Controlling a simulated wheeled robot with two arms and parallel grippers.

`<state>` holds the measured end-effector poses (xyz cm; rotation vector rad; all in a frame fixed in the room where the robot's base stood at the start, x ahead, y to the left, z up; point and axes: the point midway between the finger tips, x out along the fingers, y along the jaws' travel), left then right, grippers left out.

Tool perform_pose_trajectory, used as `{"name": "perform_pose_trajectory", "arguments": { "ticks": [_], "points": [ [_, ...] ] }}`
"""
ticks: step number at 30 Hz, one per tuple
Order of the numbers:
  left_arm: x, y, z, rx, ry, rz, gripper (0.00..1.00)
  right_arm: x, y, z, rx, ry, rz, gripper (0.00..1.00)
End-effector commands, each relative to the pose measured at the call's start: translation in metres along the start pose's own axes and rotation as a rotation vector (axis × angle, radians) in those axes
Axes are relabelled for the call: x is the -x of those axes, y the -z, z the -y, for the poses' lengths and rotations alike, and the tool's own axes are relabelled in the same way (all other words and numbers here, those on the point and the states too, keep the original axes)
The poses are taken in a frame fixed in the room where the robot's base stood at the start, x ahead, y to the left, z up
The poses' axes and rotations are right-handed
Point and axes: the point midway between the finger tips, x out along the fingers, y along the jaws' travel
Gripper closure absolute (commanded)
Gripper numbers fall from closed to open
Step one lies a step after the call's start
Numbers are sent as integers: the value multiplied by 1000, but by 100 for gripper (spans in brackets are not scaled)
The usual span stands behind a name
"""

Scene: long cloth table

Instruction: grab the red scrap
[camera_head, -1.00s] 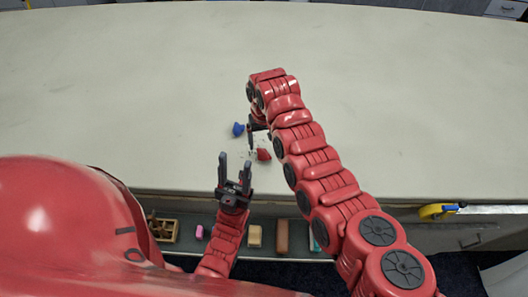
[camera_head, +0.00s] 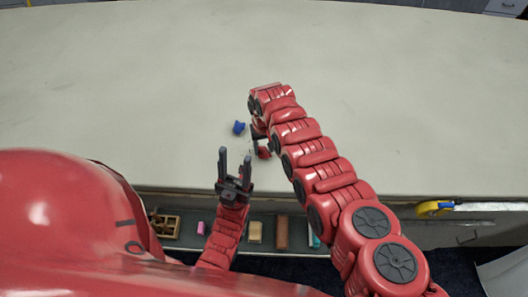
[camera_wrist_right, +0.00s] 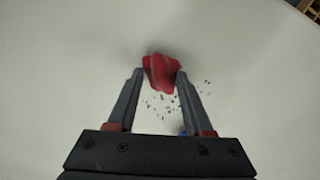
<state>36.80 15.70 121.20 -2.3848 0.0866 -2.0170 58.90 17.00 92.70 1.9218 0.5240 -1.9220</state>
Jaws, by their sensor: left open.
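The red scrap (camera_head: 264,153) lies near the table's front edge, partly hidden by my right gripper (camera_head: 259,142). In the right wrist view the red scrap (camera_wrist_right: 160,72) sits between the fingertips of my right gripper (camera_wrist_right: 160,75). The fingers are apart with the scrap's sides close against the tips; I cannot tell whether they grip it. My left gripper (camera_head: 235,158) is open and empty, fingers pointing up the picture, to the left of the scrap.
A blue scrap (camera_head: 239,128) lies behind and left of the red one. Dark crumbs (camera_wrist_right: 165,98) are scattered beside the red scrap. Below the table edge, a shelf holds a wooden box (camera_head: 165,225) and several small blocks. The rest of the cloth table (camera_head: 400,100) is clear.

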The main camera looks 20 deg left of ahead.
Motion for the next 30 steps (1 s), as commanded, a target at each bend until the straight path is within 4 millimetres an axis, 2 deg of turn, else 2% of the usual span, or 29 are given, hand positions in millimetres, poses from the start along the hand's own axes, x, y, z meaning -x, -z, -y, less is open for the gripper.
{"name": "perform_pose_trajectory", "arguments": {
  "ticks": [1,6,8,20,30],
  "points": [
    [0,0,0,0,0,0,50,0,0,0,0,0,0,60],
    [0,0,0,0,0,0,50,0,0,0,0,0,0,91],
    [0,0,0,0,0,0,50,0,0,0,0,0,0,100],
    [1,0,0,0,0,0,50,3,2,-1,0,0,-2,100],
    [9,-2,0,0,0,0,50,22,9,-5,-1,0,0,100]
  ]
}}
